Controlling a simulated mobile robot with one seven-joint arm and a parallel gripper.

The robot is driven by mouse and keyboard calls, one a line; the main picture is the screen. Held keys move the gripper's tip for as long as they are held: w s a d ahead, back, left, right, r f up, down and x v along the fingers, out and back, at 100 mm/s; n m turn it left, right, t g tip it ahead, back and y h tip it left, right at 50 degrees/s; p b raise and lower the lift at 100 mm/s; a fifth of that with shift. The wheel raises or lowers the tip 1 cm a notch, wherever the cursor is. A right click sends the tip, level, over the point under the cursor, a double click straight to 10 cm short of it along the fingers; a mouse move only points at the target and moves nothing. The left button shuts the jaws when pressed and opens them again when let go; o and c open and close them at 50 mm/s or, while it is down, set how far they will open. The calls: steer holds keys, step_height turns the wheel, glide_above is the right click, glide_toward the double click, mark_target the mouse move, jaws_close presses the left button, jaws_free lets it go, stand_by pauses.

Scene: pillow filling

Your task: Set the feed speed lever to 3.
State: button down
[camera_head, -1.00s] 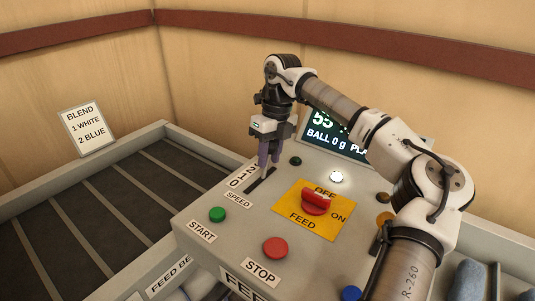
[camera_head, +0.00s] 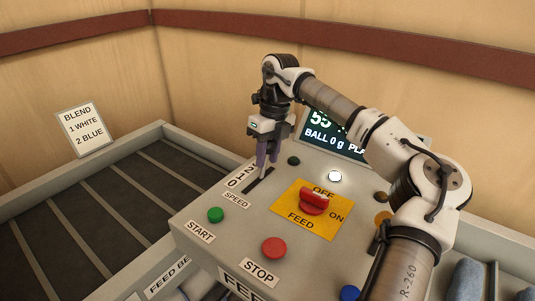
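The feed speed lever's slot (camera_head: 252,186) runs across the sloped grey control panel (camera_head: 200,240), above the SPEED label (camera_head: 237,200). The scale numbers 0, 1 and 2 show along the slot's left side; the far end of the scale is hidden behind my gripper. My gripper (camera_head: 266,168) points down at the slot's far end, with its purple fingers low over it. The lever's knob is not visible; it is hidden by or between the fingers. I cannot tell whether the fingers are shut on it.
A green START button (camera_head: 215,214), a red STOP button (camera_head: 274,247) and a red FEED knob (camera_head: 313,201) on a yellow plate sit near the slot. A dark display (camera_head: 338,135) stands behind. A belt (camera_head: 60,220) lies left, with a BLEND sign (camera_head: 83,130).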

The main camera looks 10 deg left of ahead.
steer(key=c, duration=1.1)
jaws_free()
steer(key=shift+d+f, duration=0.1)
steer(key=shift+f, duration=0.15)
steer(key=shift+o, duration=0.2)
steer(key=shift+r, duration=0.1)
step_height(320, 180, up, 14)
steer(key=w+d+b, duration=0.1)
steer(key=w, duration=0.1)
steer(key=shift+d+f, duration=0.1)
steer(key=shift+f, duration=0.1)
